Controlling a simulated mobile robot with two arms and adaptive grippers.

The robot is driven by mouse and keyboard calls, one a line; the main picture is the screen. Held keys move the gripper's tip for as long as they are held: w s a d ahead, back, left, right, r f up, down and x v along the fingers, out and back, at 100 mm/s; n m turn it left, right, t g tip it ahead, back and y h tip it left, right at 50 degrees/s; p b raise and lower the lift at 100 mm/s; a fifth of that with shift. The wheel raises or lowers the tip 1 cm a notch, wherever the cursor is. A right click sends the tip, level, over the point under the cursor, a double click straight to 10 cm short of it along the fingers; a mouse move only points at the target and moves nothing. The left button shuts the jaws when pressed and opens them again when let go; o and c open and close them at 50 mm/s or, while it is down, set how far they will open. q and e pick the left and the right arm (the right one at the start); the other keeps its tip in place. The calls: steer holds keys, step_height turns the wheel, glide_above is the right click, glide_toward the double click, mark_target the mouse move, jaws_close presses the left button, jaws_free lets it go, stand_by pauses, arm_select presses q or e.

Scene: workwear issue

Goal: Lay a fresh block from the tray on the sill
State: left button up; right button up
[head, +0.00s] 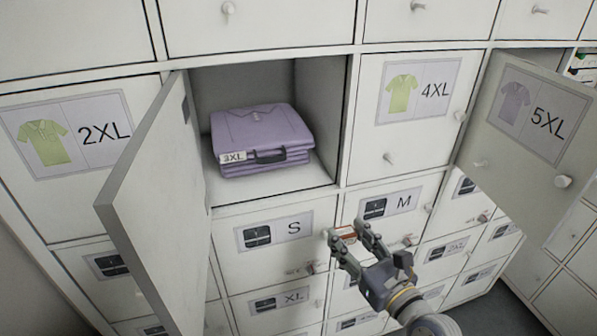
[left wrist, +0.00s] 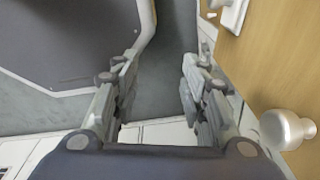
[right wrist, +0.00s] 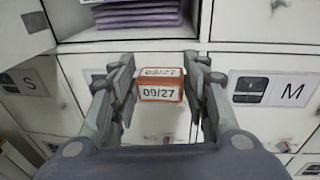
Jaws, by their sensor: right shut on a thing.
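My right gripper (head: 352,234) is shut on a small orange block (head: 345,238) with white faces, in front of the S and M doors. In the right wrist view the block (right wrist: 160,84) sits between the fingers and reads "09/27" on two faces. Above it an open compartment holds a stack of folded lilac shirts (head: 255,128) with a 3XL tag and a dark handle-like piece. The compartment's front sill (head: 268,194) is bare. My left gripper (left wrist: 155,82) is open and empty in the left wrist view and out of the head view. I cannot make out a tray.
The compartment's open door (head: 150,205) stands out on the left. The 5XL door (head: 530,135) stands open on the right. Closed doors with knobs surround them. In the left wrist view a wooden panel (left wrist: 275,65) with a round knob (left wrist: 287,128) is close on the right.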

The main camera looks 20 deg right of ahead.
steer(key=w+d+r+p, duration=0.2)
steer(key=w+d+r, duration=0.3)
steer(key=r, duration=0.2)
steer(key=p, duration=0.4)
glide_above(313, 185)
steer(key=shift+s+d+f+y, duration=0.15)
steer(key=shift+s+f+y, duration=0.15)
steer(key=shift+s+f, duration=0.15)
steer(key=shift+w+a+f, duration=0.15)
steer(key=shift+w+a, duration=0.1)
steer(key=shift+w, duration=0.2)
steer(key=shift+d+f, duration=0.1)
steer(key=shift+f, duration=1.65)
arm_select(q)
step_height(313, 185, up, 7)
steer(key=d, duration=0.2)
steer(key=shift+w, duration=0.1)
arm_select(e)
steer(key=shift+f, duration=0.1)
arm_select(q)
steer(key=shift+a, duration=0.1)
arm_select(e)
steer(key=o, duration=0.6)
